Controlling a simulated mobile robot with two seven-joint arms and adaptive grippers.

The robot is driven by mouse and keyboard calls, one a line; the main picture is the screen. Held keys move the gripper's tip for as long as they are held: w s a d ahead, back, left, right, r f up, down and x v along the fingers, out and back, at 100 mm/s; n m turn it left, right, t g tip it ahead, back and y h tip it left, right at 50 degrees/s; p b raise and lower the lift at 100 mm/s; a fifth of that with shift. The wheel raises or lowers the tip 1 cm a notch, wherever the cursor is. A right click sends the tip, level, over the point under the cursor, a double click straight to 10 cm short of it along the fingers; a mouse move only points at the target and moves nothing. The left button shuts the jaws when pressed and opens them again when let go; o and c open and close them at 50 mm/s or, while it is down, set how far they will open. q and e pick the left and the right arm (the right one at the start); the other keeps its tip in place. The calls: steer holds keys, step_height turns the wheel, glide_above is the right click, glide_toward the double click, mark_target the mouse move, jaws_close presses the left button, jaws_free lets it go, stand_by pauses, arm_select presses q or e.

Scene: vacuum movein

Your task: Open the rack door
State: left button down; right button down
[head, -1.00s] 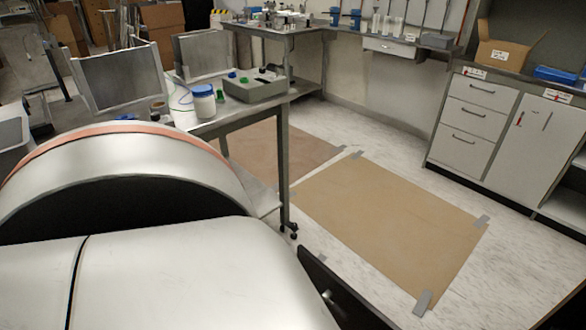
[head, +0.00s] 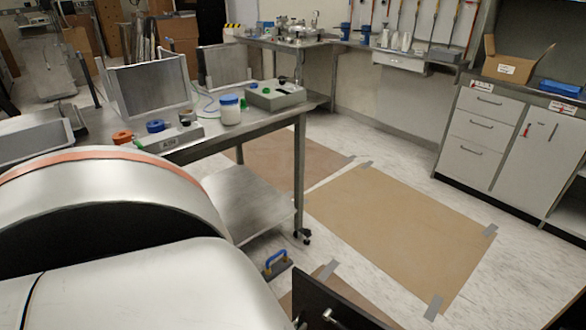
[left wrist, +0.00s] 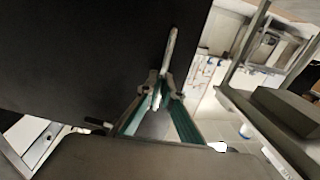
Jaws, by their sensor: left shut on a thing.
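The rack door is a dark flat panel that shows edge-on at the bottom of the head view (head: 345,303). It also fills the upper left of the left wrist view (left wrist: 80,50). A pale metal door handle (left wrist: 171,52) stands out from the panel. My left gripper (left wrist: 164,90), with teal fingers, is shut on this handle. My large white left arm covers the lower left of the head view and hides part of the door and rack. My right gripper is out of view.
A metal table (head: 275,122) with a blue-lidded jar (head: 230,111) and a grey box stands beyond my arm. A blue-handled thing (head: 275,263) lies near its foot. Brown floor sheets (head: 400,235) cover open floor; grey cabinets (head: 475,130) line the right.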

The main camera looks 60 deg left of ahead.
mark_target(306, 300)
arm_select(q)
steer(key=shift+f, duration=0.15)
steer(key=c, duration=2.2)
jaws_free()
steer(key=shift+c, duration=0.2)
step_height(306, 300, up, 10)
steer(key=shift+r, duration=0.1)
steer(key=shift+s, duration=0.1)
